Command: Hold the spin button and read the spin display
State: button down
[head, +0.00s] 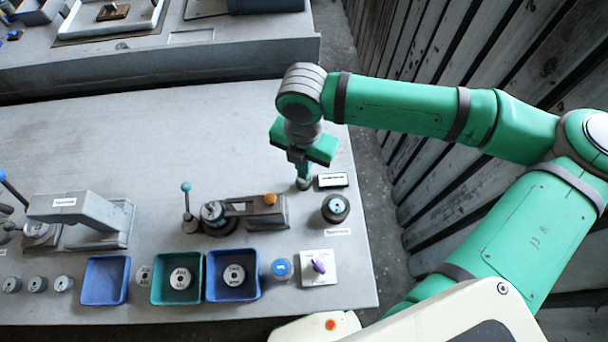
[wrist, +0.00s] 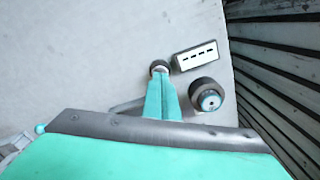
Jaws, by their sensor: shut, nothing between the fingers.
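The display (head: 333,180) is a small dark-edged box with a white face near the table's right edge. In the wrist view the display (wrist: 196,56) shows a row of dark dashes and no digits. A dark round unit (head: 335,208) stands in front of it, and its teal centre shows in the wrist view (wrist: 208,97). My gripper (head: 303,184) is shut and empty, pointing down just left of the display. A small round dark piece (wrist: 159,66) shows at the fingertips in the wrist view. I cannot tell whether it is the spin button or whether the fingers press it.
A grey fixture with an orange knob (head: 270,199) and a teal-knobbed lever (head: 187,205) stand to the left. Blue bins (head: 249,297) and a green bin (head: 160,302) line the front. A slatted wall (head: 400,190) is on the right. The table behind is clear.

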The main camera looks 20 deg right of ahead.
jog(key=shift+f, duration=0.15)
jog(key=shift+f, duration=0.75)
dwell(1.5)
jog(key=shift+r, duration=3.5)
